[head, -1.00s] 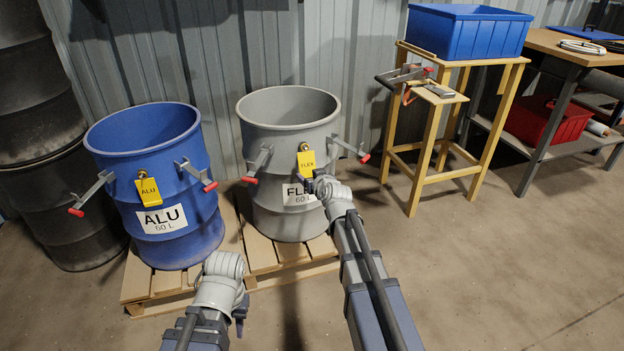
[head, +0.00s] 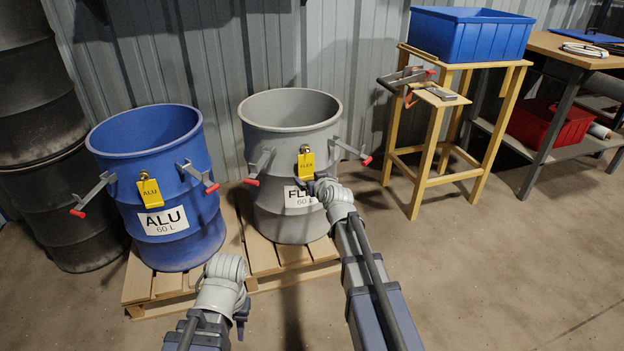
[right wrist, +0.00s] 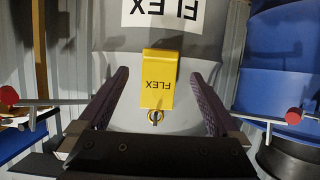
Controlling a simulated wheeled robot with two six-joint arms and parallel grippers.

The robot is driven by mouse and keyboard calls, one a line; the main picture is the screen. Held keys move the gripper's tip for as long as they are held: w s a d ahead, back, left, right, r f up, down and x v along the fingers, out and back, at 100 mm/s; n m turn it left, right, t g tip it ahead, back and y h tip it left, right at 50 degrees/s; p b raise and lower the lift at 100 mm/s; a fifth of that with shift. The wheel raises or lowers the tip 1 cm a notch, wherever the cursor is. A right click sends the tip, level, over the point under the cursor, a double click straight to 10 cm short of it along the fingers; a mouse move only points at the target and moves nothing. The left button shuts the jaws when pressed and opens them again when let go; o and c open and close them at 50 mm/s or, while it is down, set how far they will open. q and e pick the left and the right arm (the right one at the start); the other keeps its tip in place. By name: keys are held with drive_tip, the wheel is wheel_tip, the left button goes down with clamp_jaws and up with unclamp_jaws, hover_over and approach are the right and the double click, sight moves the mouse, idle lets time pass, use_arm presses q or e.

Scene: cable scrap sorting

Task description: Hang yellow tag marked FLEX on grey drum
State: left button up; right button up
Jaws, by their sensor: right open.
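The yellow tag marked FLEX (head: 306,164) hangs from a brass-coloured peg on the front of the grey drum (head: 268,195). In the right wrist view, the tag (right wrist: 158,80) appears upside down, with its eyelet end at the peg (right wrist: 155,117). My right gripper (head: 311,184) is in front of the drum, just below the tag. Its fingers (right wrist: 158,98) are spread on either side of the tag, with visible gaps and nothing held. My left gripper (head: 241,318) is low in front of the pallet, away from the drum; its fingers are mostly hidden.
A blue ALU drum (head: 182,243) with its own yellow tag (head: 150,193) stands at left. Both drums stand on a wooden pallet (head: 262,255) and have red-tipped side handles. A wooden stand (head: 436,150) holds a blue bin (head: 470,35). The floor at right is clear.

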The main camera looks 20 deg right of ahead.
drive_tip(key=p+v, duration=0.3)
drive_tip(key=v, duration=0.5)
drive_tip(key=s+a+f+n+g+y+p, duration=0.1)
drive_tip(key=s+a+f+n+g+p, duration=0.2)
drive_tip(key=s+a, duration=0.35)
drive_tip(key=s+a+f+g+y+p, duration=0.1)
drive_tip(key=s+a+f+g+p, duration=0.1)
drive_tip(key=s+a+g, duration=0.45)
drive_tip(key=s+a+g+h+p, duration=0.4)
drive_tip(key=s+g, duration=0.1)
drive_tip(key=s, duration=1)
wheel_tip(320, 180, up, 38)
drive_tip(key=p, duration=3.7)
drive_tip(key=shift+f, duration=0.25)
drive_tip(key=shift+t, duration=0.25)
